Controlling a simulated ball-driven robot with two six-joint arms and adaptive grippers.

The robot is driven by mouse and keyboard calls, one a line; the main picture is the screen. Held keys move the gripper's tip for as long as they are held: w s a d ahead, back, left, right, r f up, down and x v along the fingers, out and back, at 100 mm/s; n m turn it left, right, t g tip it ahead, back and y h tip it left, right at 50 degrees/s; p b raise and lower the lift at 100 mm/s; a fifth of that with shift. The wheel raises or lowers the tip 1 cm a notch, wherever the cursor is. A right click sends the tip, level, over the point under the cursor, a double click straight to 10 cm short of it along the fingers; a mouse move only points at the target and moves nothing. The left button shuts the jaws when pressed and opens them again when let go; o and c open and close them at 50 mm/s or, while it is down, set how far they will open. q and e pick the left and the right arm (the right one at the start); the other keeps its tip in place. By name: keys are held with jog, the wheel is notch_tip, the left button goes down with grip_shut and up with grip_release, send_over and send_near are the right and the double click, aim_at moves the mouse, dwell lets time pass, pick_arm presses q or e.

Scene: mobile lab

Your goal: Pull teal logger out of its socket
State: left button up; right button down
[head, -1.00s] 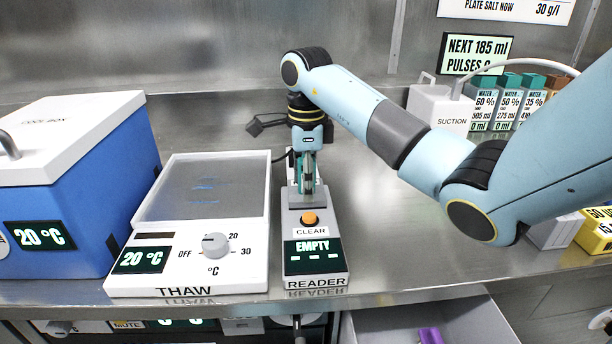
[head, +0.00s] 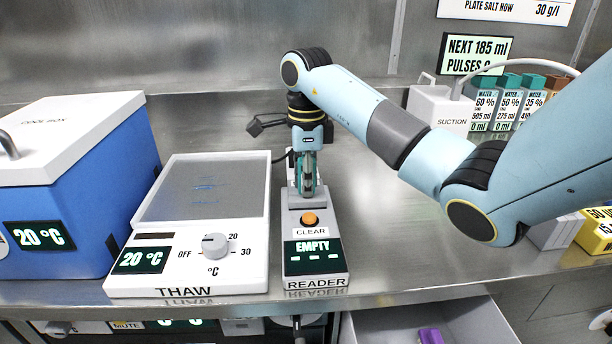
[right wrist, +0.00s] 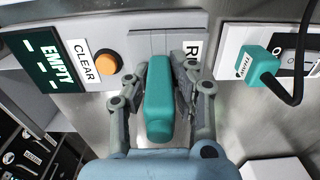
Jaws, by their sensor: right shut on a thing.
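The teal logger (right wrist: 158,105) is a rounded block in the middle of the right wrist view, with a finger of my right gripper (right wrist: 170,75) on each side. The gripper is shut on it. In the head view my right gripper (head: 307,180) points down at the back part of the reader (head: 314,262), and only slivers of teal show between its fingers. The reader's screen says EMPTY. The logger's far end meets the reader in the wrist view; its socket is hidden, so I cannot tell how deep it sits. My left gripper is not in view.
The thaw plate (head: 200,190) stands close left of the reader, with a blue cool box (head: 75,190) beyond it. A teal plug (right wrist: 258,65) labelled THAW with a black cable is near the gripper. Bare steel bench (head: 375,240) lies to the right.

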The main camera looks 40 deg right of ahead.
aim_at(300, 161)
jog(key=shift+r, duration=0.1)
jog(key=shift+r+p, duration=2.1)
jog(key=shift+r, duration=0.85)
jog(key=shift+f, duration=0.1)
